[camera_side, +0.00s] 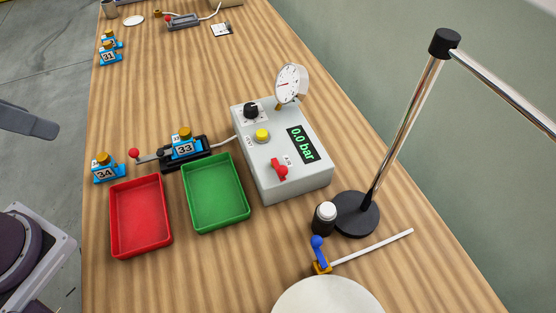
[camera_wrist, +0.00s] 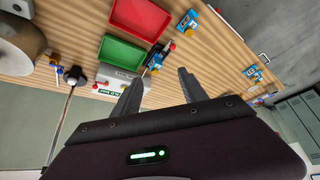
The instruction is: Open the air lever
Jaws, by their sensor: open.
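A grey control box (camera_side: 290,183) stands on the wooden table, with a red lever (camera_side: 279,170) on its top near the front edge, beside a small label. Its green display (camera_side: 302,144) reads 0.0 bar. A second lever, blue (camera_side: 318,246), sits on a brass valve with a white tube in front of the box. My gripper (camera_wrist: 160,77) is open and empty in the wrist view, with the table beyond its fingers. The box (camera_wrist: 110,76) is partly hidden behind the left finger there. The gripper is apart from both levers.
A red tray (camera_side: 142,252) and a green tray (camera_side: 218,221) lie left of the box. Block 33 (camera_side: 184,150) sits in a black fixture; block 34 (camera_side: 104,168) stands farther left. A lamp stand (camera_side: 356,214) rises right of the box. The table behind the box is mostly clear.

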